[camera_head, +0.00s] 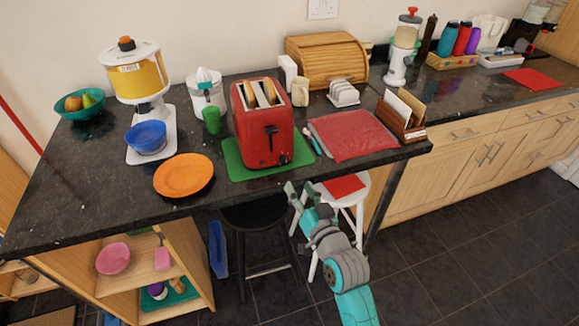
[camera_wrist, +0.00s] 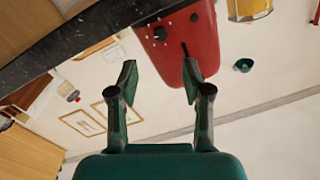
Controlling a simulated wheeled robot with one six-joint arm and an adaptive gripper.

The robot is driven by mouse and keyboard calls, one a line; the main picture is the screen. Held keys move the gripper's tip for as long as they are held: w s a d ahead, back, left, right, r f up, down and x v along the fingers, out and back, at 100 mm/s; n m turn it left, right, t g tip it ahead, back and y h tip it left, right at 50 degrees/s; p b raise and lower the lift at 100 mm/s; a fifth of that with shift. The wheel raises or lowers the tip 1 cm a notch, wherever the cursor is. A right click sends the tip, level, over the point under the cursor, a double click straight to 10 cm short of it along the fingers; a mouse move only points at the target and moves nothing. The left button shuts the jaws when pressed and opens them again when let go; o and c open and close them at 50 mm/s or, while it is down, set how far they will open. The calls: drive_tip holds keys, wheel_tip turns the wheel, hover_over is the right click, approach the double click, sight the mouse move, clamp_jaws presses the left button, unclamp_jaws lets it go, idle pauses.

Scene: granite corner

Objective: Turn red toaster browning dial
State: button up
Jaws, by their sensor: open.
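The red toaster (camera_head: 263,138) stands upright on a green mat (camera_head: 240,172) near the counter's front edge, with bread in its slots. In the wrist view the toaster (camera_wrist: 180,68) appears upside down, and its dark round browning dial (camera_wrist: 160,34) has white marks around it. A dark lever (camera_wrist: 185,49) shows beside the dial. My gripper (camera_head: 301,190) is open and empty in front of the counter edge, apart from the toaster. In the wrist view its fingers (camera_wrist: 159,75) are spread, with the dial beyond the gap between them.
A small spoon-like utensil (camera_head: 313,140) is between toaster and cloth. A white stool (camera_head: 350,190) and a dark stool (camera_head: 255,215) stand below the counter edge.

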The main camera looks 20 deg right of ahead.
sight(284, 161)
drive_tip(key=w, duration=1)
drive_tip(key=shift+a, duration=0.3)
clamp_jaws()
